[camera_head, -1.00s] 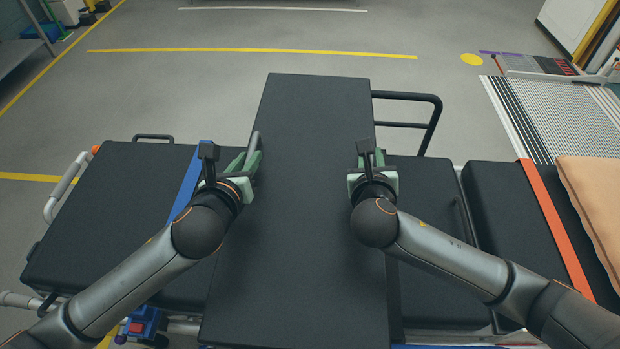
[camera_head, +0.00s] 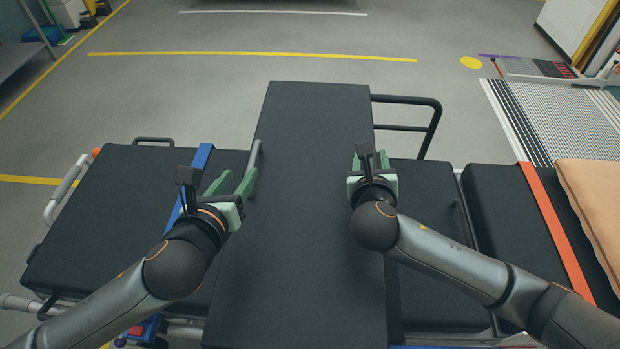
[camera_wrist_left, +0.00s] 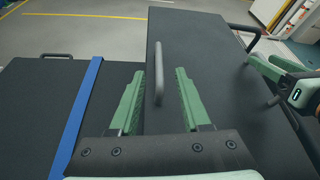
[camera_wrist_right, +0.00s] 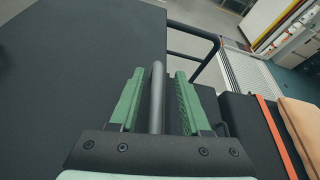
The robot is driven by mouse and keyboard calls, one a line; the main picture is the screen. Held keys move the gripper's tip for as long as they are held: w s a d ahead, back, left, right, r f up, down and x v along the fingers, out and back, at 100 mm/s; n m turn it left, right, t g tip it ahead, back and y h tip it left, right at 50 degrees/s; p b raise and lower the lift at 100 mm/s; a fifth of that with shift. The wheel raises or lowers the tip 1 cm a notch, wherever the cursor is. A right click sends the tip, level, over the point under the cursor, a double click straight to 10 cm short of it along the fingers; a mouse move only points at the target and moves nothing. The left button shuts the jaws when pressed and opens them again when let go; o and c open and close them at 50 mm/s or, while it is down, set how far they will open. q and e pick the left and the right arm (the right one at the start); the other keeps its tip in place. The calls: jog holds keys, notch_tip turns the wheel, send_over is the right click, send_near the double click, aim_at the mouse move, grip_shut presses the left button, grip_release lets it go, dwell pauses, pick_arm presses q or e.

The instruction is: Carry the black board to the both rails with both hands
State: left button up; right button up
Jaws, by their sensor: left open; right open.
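The black board (camera_head: 305,260) lies lengthwise across the dark padded stretcher, reaching past its far side. A grey handle (camera_head: 254,158) stands on its left edge. My left gripper (camera_head: 233,180) is open, with the handle in line between its green fingers in the left wrist view (camera_wrist_left: 158,72); I cannot tell whether it is near enough to touch. My right gripper (camera_head: 370,160) is open at the board's right edge. A right grey handle (camera_wrist_right: 157,95) stands between its fingers in the right wrist view; the head view hides it.
The padded stretcher (camera_head: 100,215) has a blue strap (camera_head: 203,157), an orange strap (camera_head: 553,225) and a black side rail (camera_head: 436,125). A peach blanket (camera_head: 597,195) lies on the right. A ribbed metal ramp (camera_head: 555,115) is at the far right. Open grey floor lies beyond.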

jog(key=v, duration=1.2)
jog(key=shift+s, duration=0.1)
